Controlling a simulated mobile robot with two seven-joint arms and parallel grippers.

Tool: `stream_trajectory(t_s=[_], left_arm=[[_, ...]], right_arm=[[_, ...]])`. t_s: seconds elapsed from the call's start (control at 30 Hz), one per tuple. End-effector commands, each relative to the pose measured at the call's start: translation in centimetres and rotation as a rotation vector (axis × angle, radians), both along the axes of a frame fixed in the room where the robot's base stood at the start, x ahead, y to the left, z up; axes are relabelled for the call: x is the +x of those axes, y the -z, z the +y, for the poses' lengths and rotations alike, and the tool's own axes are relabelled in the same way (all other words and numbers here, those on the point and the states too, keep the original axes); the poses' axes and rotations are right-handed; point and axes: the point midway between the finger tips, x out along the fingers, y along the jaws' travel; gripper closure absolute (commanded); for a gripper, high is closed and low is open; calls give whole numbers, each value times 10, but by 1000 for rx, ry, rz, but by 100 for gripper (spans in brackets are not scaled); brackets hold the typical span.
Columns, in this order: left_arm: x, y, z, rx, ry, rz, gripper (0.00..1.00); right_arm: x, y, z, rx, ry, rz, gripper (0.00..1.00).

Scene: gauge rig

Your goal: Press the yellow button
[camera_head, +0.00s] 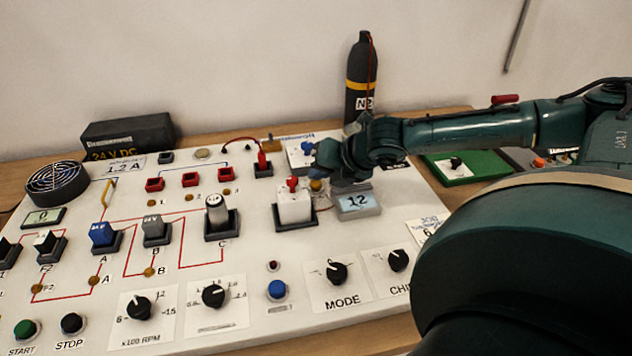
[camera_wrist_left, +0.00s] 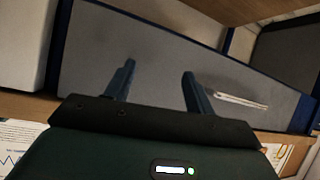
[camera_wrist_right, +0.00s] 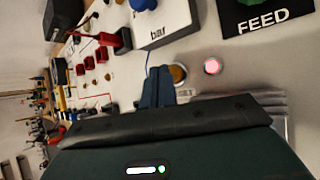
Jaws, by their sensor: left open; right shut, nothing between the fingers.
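The yellow button (camera_head: 317,186) is a small round cap on the white panel, between the red-knobbed white block and the small display. It also shows in the right wrist view (camera_wrist_right: 179,73), close beside my shut fingertips. My right gripper (camera_head: 322,168) is shut and empty, with its blue fingers pointing down just over the button; the right wrist view shows the tips (camera_wrist_right: 160,76) too. I cannot tell whether they touch the button. My left gripper (camera_wrist_left: 158,78) is open and empty, seen only in the left wrist view, over a grey surface with blue edges.
A white block with a red knob (camera_head: 294,205) stands close to the left of the button. A display reading 12 (camera_head: 357,203) sits to its right. A white block with a blue knob (camera_wrist_right: 166,24) and a lit pink lamp (camera_wrist_right: 212,67) are near my right fingertips.

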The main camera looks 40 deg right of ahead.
Motion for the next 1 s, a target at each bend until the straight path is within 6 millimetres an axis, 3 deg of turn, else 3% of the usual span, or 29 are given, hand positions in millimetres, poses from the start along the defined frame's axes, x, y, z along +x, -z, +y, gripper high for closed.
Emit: stream_trajectory(t_s=[1.0], left_arm=[[0, 9, 1, 1, -2, 0, 46]], right_arm=[[0, 9, 0, 1, 1, 1, 100]])
